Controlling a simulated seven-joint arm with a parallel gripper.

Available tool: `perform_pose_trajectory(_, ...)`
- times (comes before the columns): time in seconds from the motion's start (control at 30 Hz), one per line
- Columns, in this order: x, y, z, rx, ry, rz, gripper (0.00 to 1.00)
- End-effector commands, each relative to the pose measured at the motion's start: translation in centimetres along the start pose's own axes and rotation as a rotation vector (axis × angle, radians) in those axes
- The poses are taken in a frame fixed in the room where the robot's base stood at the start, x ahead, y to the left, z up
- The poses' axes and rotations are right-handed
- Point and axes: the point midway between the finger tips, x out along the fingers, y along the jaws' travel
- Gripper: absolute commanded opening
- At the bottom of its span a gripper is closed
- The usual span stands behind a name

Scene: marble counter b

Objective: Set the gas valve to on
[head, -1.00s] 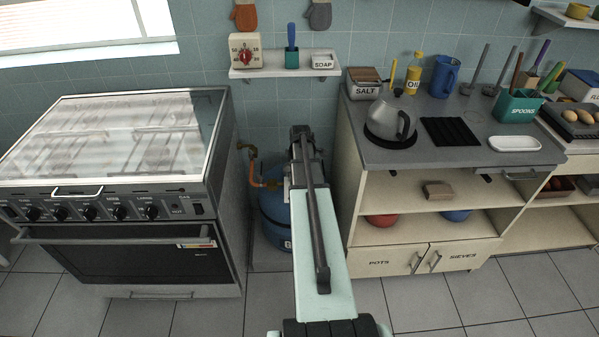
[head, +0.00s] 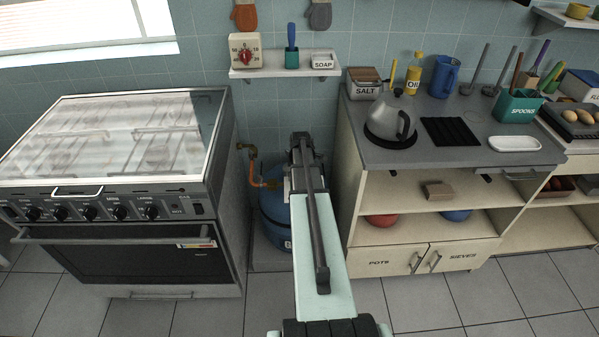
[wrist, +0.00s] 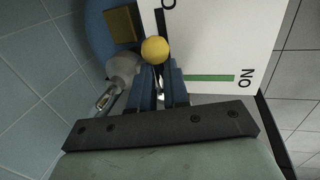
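In the wrist view, a yellow ball knob (wrist: 155,49) sits just beyond the tips of my gripper (wrist: 160,66). The two blue fingers are close together with a narrow gap; whether they touch or grip anything is unclear. A white plate (wrist: 215,40) behind them reads ON beside a green bar (wrist: 209,78). A black bar and a partly cut-off label are at its top. The knob is near the black bar's lower end, left of the green bar. The valve body is mostly hidden. In the head view, my gripper (head: 300,140) is before the blue gas cylinder (head: 273,215).
A grey regulator (wrist: 123,65) is left of the fingers in the wrist view. An orange hose (head: 256,175) runs from a brass wall fitting. The stove (head: 120,200) stands left and the counter cabinet (head: 400,205) right, leaving a narrow gap. A shelf (head: 285,71) hangs above.

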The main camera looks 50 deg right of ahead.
Motion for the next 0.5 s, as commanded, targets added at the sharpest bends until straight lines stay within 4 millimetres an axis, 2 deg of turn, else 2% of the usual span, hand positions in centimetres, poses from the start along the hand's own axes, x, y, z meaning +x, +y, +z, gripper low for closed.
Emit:
perform_pose_trajectory(0.1,0.00,0.00,0.09,-0.001,-0.002,0.000,0.00)
perform_pose_trajectory(0.5,0.00,0.01,0.24,-0.001,-0.006,0.000,0.00)
